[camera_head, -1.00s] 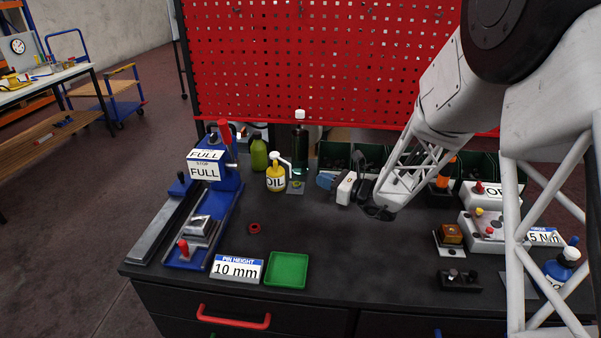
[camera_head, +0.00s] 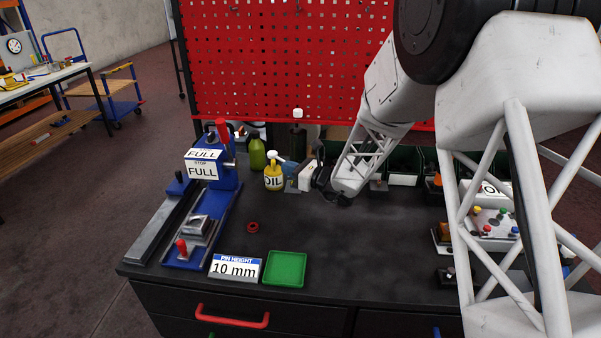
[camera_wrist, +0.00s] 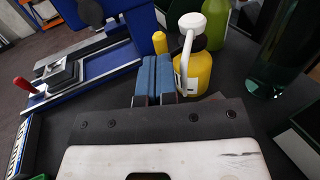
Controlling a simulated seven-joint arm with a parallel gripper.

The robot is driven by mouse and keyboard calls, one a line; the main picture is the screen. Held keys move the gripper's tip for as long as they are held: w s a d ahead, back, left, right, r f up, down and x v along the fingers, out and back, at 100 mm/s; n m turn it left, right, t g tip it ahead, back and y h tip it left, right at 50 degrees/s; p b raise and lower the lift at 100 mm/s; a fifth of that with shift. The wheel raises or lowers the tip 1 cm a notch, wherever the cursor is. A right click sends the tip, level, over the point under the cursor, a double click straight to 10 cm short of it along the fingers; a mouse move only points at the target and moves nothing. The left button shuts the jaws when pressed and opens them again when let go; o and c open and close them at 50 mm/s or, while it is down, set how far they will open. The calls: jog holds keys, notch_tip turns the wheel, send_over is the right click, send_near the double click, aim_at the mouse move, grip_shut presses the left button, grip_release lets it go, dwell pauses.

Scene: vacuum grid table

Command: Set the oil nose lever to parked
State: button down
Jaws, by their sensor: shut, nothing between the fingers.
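The oil bottle (camera_head: 273,180) is yellow, labelled OIL, and stands upright at the back of the table, left of my gripper. Its white nose lever (camera_wrist: 187,58) runs from the white cap and hangs down the bottle's near side in the wrist view. In the head view my gripper hides part of the nose. My gripper (camera_wrist: 153,63) is shut and empty, its blue finger pads pressed together. In the wrist view the fingertips are just left of the nose and the yellow bottle (camera_wrist: 203,72); I cannot tell whether they touch.
A green bottle (camera_head: 257,156) and a tall clear bottle (camera_head: 298,140) stand behind. A blue fixture (camera_head: 222,190) with FULL signs is at left. A small yellow post (camera_wrist: 160,42) shows beyond my fingertips. A red ring (camera_head: 253,228) and green tray (camera_head: 303,268) lie nearer; the middle table is clear.

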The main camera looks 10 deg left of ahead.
aim_at(273, 163)
jog(key=shift+x, duration=1.25)
